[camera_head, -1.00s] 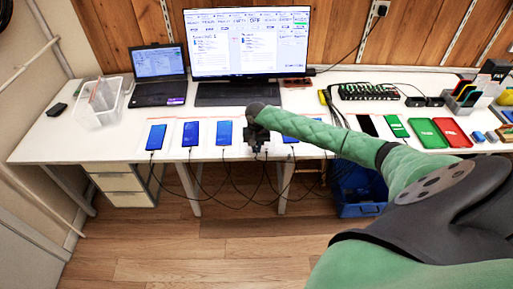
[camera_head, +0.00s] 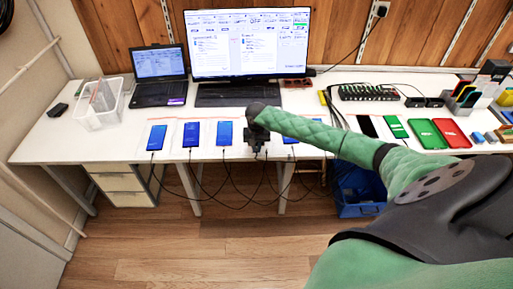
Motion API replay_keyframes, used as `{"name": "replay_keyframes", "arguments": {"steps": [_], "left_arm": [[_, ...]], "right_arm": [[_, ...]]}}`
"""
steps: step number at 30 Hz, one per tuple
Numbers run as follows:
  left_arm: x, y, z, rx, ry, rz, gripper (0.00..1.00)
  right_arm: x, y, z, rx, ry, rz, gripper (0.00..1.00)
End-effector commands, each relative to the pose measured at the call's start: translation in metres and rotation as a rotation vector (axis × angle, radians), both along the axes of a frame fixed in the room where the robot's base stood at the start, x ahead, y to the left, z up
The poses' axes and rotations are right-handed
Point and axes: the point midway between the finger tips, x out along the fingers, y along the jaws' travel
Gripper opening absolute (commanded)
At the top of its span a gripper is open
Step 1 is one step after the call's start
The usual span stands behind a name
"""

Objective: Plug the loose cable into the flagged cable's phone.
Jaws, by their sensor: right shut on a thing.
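Several phones with lit blue screens lie along the table's front edge: a far-left phone (camera_head: 157,137), a second (camera_head: 191,133), a third (camera_head: 224,133), and one mostly hidden behind my right arm (camera_head: 289,139). Dark cables (camera_head: 197,183) run from their near ends and hang below the edge. My right gripper (camera_head: 257,149) points down at the front edge, between the third phone and the partly hidden one. It is shut on a cable, whose end it hides. I cannot make out a flag on any cable. My left gripper is not in view.
A monitor (camera_head: 247,42) and a laptop (camera_head: 159,65) stand at the back. A clear bin (camera_head: 99,105) is at the left. A black phone (camera_head: 367,126), a green phone (camera_head: 396,127), green tray (camera_head: 425,133) and red tray (camera_head: 452,133) lie right. A blue crate (camera_head: 360,205) sits below.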

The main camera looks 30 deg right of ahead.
Motion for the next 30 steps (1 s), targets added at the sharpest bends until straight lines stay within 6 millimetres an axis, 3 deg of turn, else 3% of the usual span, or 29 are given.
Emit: {"name": "replay_keyframes", "arguments": {"steps": [30], "left_arm": [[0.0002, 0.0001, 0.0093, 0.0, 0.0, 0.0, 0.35]], "right_arm": [[0.0032, -0.0021, 0.0007, 0.0, 0.0, 0.0, 0.0]]}}
